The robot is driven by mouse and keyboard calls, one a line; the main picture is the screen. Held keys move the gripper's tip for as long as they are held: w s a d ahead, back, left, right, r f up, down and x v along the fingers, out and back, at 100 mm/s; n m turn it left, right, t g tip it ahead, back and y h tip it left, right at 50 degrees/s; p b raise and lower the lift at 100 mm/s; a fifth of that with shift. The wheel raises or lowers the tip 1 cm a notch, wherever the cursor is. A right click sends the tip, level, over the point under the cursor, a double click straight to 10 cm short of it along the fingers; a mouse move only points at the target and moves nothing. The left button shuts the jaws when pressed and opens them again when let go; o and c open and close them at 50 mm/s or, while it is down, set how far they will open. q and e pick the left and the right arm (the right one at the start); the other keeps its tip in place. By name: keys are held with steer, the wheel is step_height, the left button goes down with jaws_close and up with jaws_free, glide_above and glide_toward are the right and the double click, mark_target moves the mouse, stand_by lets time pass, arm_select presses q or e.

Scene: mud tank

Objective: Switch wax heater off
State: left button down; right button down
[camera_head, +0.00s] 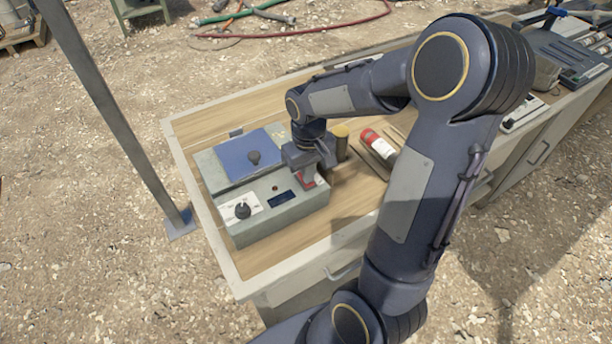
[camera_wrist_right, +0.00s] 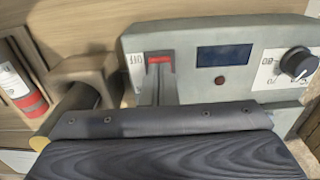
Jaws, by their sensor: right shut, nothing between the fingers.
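The wax heater (camera_head: 288,219) is a grey-green box with a blue lid (camera_head: 249,156) on the wooden bench top. Its front panel shows in the wrist view, with a red switch (camera_wrist_right: 160,60) beside a white label, a dark blue display (camera_wrist_right: 223,55), a dark red round button or lamp (camera_wrist_right: 219,80) and a black knob (camera_wrist_right: 298,63). My right gripper (camera_head: 307,180) is shut and empty, right at the red switch. Its fingertips (camera_wrist_right: 157,80) overlap the switch's edge in the wrist view; I cannot tell whether they touch. My left gripper is out of view.
A red and white bottle (camera_head: 378,144) lies right of the heater. A small cylinder with a yellowish top (camera_head: 341,132) stands close behind my gripper. Trays and tools (camera_head: 570,50) fill the far right. The bench front (camera_head: 300,255) is bare.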

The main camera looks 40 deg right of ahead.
step_height(320, 180, up, 7)
steer(key=p, duration=0.5)
stand_by(0.6)
steer(key=s+a+r+t+y, duration=0.3)
steer(key=s+a+r+t, duration=0.2)
steer(key=s+a+r, duration=0.3)
steer(key=s+a, duration=0.3)
steer(key=s, duration=0.3)
steer(key=shift+s+a+r+t+y, duration=0.15)
steer(key=shift+s+a+t+y, duration=0.15)
steer(key=shift+s+y, duration=0.1)
